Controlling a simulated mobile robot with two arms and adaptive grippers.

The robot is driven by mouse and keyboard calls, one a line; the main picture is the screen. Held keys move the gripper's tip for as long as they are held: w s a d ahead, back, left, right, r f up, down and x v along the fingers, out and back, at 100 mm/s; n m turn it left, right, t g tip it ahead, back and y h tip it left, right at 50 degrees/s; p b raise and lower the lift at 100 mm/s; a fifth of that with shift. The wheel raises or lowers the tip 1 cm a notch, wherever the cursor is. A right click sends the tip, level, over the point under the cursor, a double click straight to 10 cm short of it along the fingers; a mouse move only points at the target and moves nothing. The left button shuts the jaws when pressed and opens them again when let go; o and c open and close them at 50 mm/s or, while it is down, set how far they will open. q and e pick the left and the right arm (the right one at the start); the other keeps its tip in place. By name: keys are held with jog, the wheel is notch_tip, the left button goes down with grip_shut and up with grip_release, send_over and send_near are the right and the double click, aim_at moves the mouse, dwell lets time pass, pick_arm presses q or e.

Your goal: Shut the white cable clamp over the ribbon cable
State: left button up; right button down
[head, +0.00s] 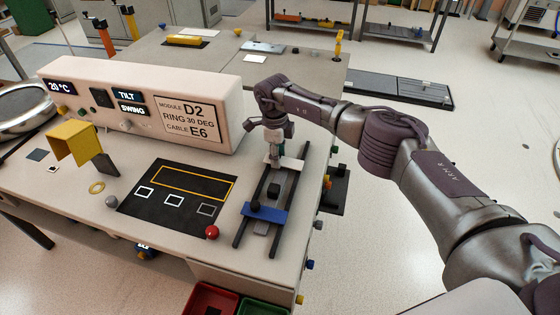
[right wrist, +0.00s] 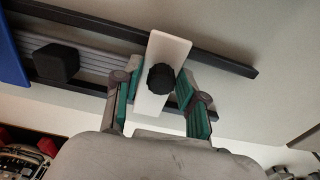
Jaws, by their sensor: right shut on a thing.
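The white cable clamp (head: 291,163) is a flat white bar with a black knob, lying across two dark rails at the right end of the bench. In the right wrist view the white clamp (right wrist: 176,55) crosses over the grey ribbed ribbon cable (right wrist: 92,70). My right gripper (head: 274,162) comes down from above onto the clamp. Whether the clamp is latched cannot be told. My left gripper is not in view.
A blue clamp (head: 265,212) crosses the rails nearer the front, with a black block (head: 274,189) between. A black mat (head: 178,199) and a red ball (head: 212,232) lie to the left. A white control panel (head: 140,103) stands behind. Red and green bins sit below the front edge.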

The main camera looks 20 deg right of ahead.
jog(key=shift+a+f+b, duration=0.1)
jog(key=shift+f+b, duration=0.25)
jog(key=shift+b, duration=0.05)
jog(key=c, duration=0.9)
grip_release()
jog(key=shift+c, duration=0.2)
jog(key=shift+w, duration=0.1)
notch_tip(320, 180, up, 12)
jog(key=a, duration=0.1)
jog(key=shift+w, duration=0.35)
jog(key=shift+f, duration=0.15)
